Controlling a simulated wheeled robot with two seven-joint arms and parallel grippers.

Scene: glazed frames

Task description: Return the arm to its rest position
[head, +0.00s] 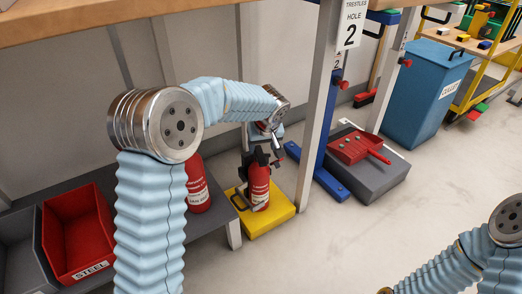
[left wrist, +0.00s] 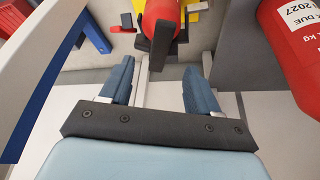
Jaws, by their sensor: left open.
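My left arm, in light blue sleeving, reaches in under the bench in the head view. My left gripper (head: 272,143) is just above a red fire extinguisher (head: 259,187) standing on a yellow block (head: 268,220). In the left wrist view the gripper's two blue fingers (left wrist: 159,85) are apart with nothing between them. The extinguisher's red body (left wrist: 162,12) and black handle show beyond the fingertips. My right arm shows at the lower right of the head view, its gripper out of frame.
A second extinguisher (head: 197,184) stands on the grey low shelf (head: 210,218), close right in the left wrist view (left wrist: 292,55). A red bin (head: 75,235) sits left. Bench posts (head: 318,100) stand right of the gripper. A blue bin (head: 425,85) is farther off. Floor is clear front right.

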